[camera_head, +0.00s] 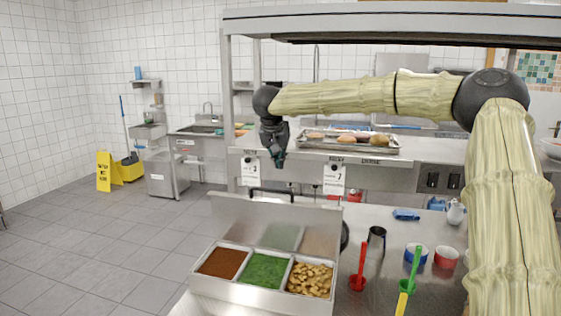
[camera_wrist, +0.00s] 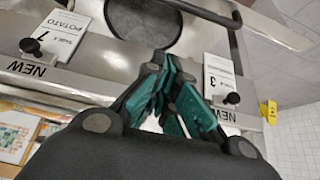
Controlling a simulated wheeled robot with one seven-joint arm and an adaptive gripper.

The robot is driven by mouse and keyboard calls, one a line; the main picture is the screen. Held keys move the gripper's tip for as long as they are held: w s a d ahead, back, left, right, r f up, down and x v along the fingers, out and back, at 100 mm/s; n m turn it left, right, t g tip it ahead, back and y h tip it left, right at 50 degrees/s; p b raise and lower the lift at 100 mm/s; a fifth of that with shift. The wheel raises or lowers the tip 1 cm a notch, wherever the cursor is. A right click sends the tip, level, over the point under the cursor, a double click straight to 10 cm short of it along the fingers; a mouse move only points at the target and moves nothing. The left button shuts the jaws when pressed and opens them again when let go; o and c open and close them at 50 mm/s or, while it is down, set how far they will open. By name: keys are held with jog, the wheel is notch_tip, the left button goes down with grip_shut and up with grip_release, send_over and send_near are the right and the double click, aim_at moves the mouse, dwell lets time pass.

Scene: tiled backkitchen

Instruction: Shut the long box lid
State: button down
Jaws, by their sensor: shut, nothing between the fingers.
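The long metal box (camera_head: 262,287) stands on the steel counter with its lid (camera_head: 275,222) raised upright along its back edge. A dark handle (camera_head: 271,193) runs along the lid's top edge. Three compartments show inside, with brown, green and tan food. My gripper (camera_head: 279,163) is above and behind the raised lid, near the lid handle in the picture but apart from it. It also shows in the wrist view (camera_wrist: 175,100), with its teal fingertips together and nothing held.
A shelf with a tray of food (camera_head: 347,143) stands behind my gripper, with hanging labels (camera_head: 334,180) along its front edge.

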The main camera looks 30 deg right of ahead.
jog(key=p+x, duration=0.2)
jog(key=x, duration=0.6)
jog(key=shift+r, duration=0.1)
jog(key=s+a+p, duration=0.1)
jog(key=s+a+f, duration=0.1)
jog(key=a, duration=0.1)
jog(key=shift+s+p, duration=0.2)
jog(key=shift+p, duration=0.15)
